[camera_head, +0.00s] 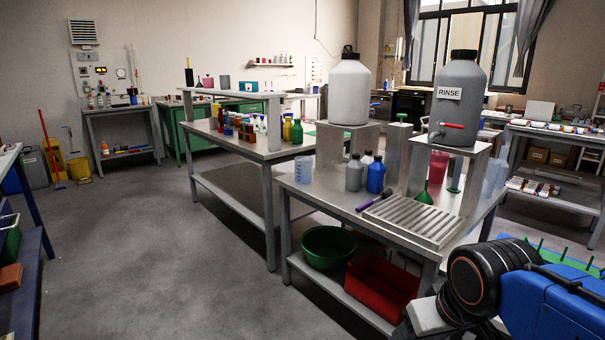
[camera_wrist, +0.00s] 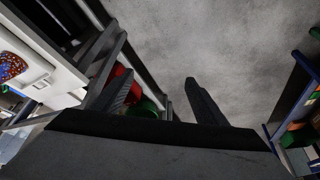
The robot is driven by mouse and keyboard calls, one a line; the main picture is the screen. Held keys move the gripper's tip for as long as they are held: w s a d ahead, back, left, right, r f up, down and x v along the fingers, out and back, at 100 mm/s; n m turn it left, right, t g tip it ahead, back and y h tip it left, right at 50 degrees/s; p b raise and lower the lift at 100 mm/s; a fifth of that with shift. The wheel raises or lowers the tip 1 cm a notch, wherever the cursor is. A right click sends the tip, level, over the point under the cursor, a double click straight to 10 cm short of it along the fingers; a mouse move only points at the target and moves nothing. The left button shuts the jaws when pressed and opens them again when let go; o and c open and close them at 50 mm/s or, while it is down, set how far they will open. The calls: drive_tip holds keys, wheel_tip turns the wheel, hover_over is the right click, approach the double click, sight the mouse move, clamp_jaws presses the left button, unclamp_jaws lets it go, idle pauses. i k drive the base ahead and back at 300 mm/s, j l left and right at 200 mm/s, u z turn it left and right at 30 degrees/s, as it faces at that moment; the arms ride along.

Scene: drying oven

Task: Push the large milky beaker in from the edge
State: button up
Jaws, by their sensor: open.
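A milky, translucent beaker (camera_head: 304,170) with blue markings stands upright near the left edge of the metal table (camera_head: 325,194) in the head view. Its base looks close to that edge; the exact gap is too small to tell. My gripper (camera_wrist: 159,78) shows in the wrist view with its two dark fingers apart and nothing between them. It points down past the table side toward the grey floor. The beaker is not visible in the wrist view. In the head view my arm is at the bottom right, well away from the beaker.
Grey and blue bottles (camera_head: 375,177) stand right of the beaker, with a purple-handled tool (camera_head: 372,200) and slatted rack (camera_head: 413,220) in front. A large RINSE container (camera_head: 460,98) stands on a raised stand. A green bowl (camera_head: 329,247) and red bin (camera_head: 382,290) sit below.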

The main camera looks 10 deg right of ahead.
sight(304, 164)
drive_tip(key=i+j+z, duration=0.1)
drive_tip(key=i+j, duration=0.8)
drive_tip(key=i, duration=0.15)
